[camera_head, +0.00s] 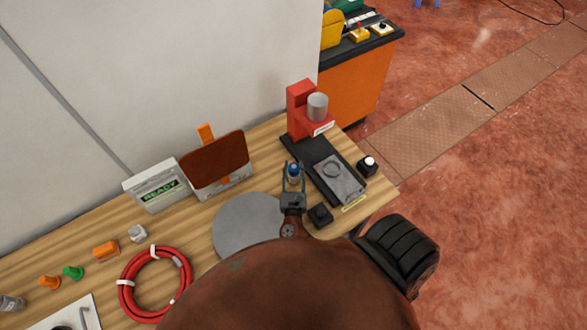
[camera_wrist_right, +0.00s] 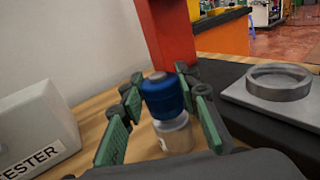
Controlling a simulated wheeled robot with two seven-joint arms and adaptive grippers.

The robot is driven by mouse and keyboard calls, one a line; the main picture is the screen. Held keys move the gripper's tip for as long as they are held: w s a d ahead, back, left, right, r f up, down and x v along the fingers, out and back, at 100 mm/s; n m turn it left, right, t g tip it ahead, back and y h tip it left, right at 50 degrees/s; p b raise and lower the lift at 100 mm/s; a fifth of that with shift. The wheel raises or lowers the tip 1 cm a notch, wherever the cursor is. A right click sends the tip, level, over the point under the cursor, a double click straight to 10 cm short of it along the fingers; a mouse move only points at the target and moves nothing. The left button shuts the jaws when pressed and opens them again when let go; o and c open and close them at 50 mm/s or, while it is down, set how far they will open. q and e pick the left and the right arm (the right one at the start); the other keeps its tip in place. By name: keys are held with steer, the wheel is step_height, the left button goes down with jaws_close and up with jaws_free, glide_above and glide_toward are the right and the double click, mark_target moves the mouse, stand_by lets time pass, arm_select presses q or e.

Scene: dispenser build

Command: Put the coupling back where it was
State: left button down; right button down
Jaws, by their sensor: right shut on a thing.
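My right gripper (camera_head: 293,172) is over the wooden bench, in front of the red press. It is shut on a small upright part with a blue top (camera_head: 293,171) and a pale metal lower body, which I take to be the coupling. In the right wrist view the part (camera_wrist_right: 163,97) stands between the green finger pads of the gripper (camera_wrist_right: 165,110). I cannot tell if its bottom touches the bench. A round metal ring seat (camera_head: 332,170) on a grey plate lies to its right, and it also shows in the wrist view (camera_wrist_right: 279,80). My left gripper is out of view.
The red press (camera_head: 298,112) stands behind on a black base. A white tester box (camera_head: 158,187) and a brown panel (camera_head: 215,163) stand left. The bench's right edge is close.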

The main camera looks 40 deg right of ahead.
steer(key=c, duration=1.9)
jaws_free()
steer(key=shift+f, duration=0.2)
steer(key=o, duration=0.4)
steer(key=shift+o, duration=0.2)
steer(key=shift+r, duration=0.1)
steer(key=shift+r, duration=0.15)
steer(key=v, duration=1.2)
steer(key=shift+p, duration=0.4)
